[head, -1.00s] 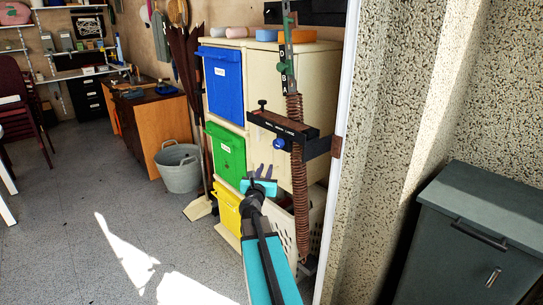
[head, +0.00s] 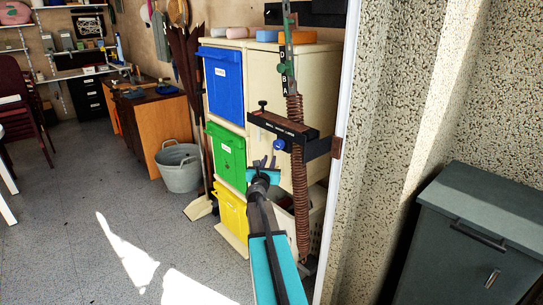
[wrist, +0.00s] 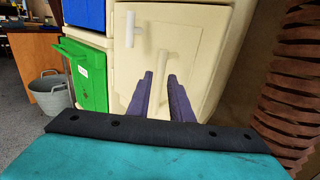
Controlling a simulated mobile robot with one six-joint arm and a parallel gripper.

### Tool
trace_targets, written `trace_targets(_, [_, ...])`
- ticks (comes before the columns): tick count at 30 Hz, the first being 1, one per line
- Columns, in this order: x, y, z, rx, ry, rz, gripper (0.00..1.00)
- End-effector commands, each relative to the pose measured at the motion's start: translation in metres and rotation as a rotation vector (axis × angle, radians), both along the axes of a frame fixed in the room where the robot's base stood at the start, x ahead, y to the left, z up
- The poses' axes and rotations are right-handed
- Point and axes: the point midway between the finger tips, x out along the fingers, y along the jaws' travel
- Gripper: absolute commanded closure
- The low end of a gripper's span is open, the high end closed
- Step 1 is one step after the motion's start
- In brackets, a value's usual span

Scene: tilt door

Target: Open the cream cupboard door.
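The cream cupboard door (head: 261,144) is on the cream cabinet, to the right of the green bin, partly hidden in the head view by a hanging spring scale. In the wrist view the cream door (wrist: 205,55) fills the upper middle, with a pale upright handle (wrist: 129,30) at its upper left. My gripper (head: 266,161) is in front of the lower part of the door. The handle is left of and above the fingertips.
The spring scale (head: 298,150) hangs close to the right of my gripper. Blue (head: 222,85), green (head: 227,152) and yellow (head: 231,212) bins sit at left. A grey bucket (head: 180,170) stands further left. The floor in front is clear.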

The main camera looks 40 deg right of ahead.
Motion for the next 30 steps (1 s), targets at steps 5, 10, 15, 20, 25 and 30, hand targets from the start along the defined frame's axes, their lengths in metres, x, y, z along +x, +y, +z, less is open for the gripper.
trace_targets(5, [0.01,-0.015,0.0,0.001,-0.001,-0.001,0.81])
trace_targets(10, [0.019,-0.026,0.0,0.001,-0.001,0.0,0.81])
trace_targets(15, [0.026,-0.038,0.0,0.001,-0.001,0.0,0.81])
trace_targets(20, [0.03,-0.045,0.0,0.0,0.0,-0.001,0.81])
trace_targets(25, [0.031,-0.048,0.0,0.0,0.0,-0.001,0.81])
trace_targets(30, [0.031,-0.048,0.0,0.0,0.0,-0.001,0.81])
